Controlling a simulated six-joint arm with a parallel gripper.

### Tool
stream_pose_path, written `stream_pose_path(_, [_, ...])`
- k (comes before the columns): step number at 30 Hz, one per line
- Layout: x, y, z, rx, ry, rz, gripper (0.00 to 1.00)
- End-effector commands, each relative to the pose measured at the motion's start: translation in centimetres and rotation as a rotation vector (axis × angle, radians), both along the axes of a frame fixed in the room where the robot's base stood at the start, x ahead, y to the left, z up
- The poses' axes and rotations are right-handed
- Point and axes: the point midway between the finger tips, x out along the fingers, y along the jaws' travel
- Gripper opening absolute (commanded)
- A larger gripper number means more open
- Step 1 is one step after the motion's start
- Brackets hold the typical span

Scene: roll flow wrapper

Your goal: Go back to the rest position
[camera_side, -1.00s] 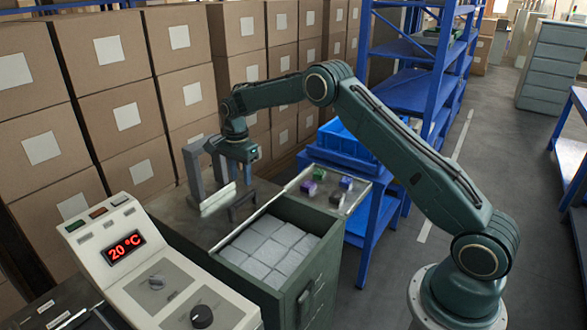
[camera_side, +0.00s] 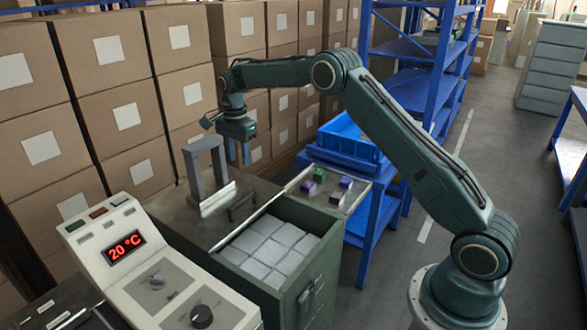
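My gripper (camera_side: 239,155) hangs pointing down in the air above the back of the green cabinet's top (camera_side: 180,218). Its fingers look apart with nothing between them, though they are small in this view. A grey arch-shaped frame (camera_side: 205,165) stands on the cabinet top, to the left of and below the gripper. A pale bar (camera_side: 217,198) lies at the foot of the frame. A small dark bracket (camera_side: 242,206) stands to the right of the bar. All of these are clear of the gripper.
An open drawer (camera_side: 322,240) holds several white packs. A shallow tray (camera_side: 327,205) behind it holds small coloured blocks. A control panel (camera_side: 160,265) reads 20 °C at front left. Stacked cartons (camera_side: 235,30) line the back. Blue shelving (camera_side: 405,90) stands behind my arm.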

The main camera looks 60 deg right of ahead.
Motion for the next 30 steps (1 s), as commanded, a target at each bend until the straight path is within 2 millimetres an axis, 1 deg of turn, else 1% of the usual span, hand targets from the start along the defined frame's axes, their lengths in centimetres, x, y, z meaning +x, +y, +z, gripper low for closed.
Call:
stream_pose_path(5, [-0.6,0.3,1.6,-0.002,-0.014,0.039,0.38])
stream_pose_path(8, [-1.3,0.7,3.1,-0.006,-0.03,0.083,0.38])
stream_pose_path(11, [-2.4,1.2,5.1,-0.01,-0.048,0.143,0.38])
stream_pose_path(17, [-5.4,2.4,9.4,-0.025,-0.091,0.285,0.38])
stream_pose_path(21, [-7.8,3.2,12.0,-0.039,-0.12,0.387,0.38])
stream_pose_path(26, [-10.9,4.0,14.6,-0.057,-0.152,0.502,0.38])
stream_pose_path(30, [-13.8,4.8,16.5,-0.076,-0.18,0.602,0.38])
